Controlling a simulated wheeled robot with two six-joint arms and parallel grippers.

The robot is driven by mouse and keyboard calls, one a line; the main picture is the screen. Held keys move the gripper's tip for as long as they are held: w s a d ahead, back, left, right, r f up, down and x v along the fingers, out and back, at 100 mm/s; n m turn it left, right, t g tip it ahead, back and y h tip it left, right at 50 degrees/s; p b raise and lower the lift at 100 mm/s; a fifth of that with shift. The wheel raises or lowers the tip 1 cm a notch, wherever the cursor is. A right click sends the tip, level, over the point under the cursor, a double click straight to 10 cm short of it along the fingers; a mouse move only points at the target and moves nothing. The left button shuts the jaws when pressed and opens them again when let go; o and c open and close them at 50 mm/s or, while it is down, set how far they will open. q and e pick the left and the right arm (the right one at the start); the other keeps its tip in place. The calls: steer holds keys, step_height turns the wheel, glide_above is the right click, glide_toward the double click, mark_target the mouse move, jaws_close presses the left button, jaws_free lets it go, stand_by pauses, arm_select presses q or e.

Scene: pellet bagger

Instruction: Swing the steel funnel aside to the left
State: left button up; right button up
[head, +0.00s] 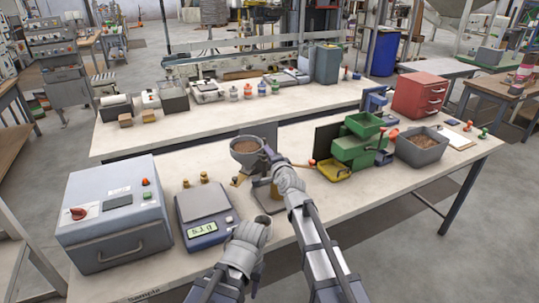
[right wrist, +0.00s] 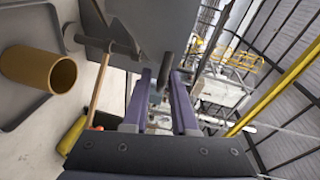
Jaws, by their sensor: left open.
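The steel funnel (head: 246,148), a grey bowl with brown pellets in it, sits mid-table in the head view. My right gripper (head: 272,158) is close against the funnel's right side. In the right wrist view its two fingers (right wrist: 161,98) stand apart, with a thin dark grey rod (right wrist: 163,78) between them; I see no clear contact. A large grey plate-like surface (right wrist: 155,25) lies just beyond the fingers. My left gripper (head: 265,222) is open and empty, low over the table's front edge, right of the scale. The funnel's support is partly hidden by my right arm.
A scale (head: 206,215) and a grey-blue box machine (head: 115,210) stand left of the funnel. A brass tube (right wrist: 45,70) shows beside my right gripper. The table behind the funnel is fairly clear.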

steer(key=shift+o, duration=1.1)
steer(key=shift+d, duration=0.1)
steer(key=p+v, duration=0.1)
steer(key=v, duration=0.6)
steer(key=shift+s, duration=0.35)
steer(key=shift+r, duration=0.1)
steer(key=shift+c, duration=0.2)
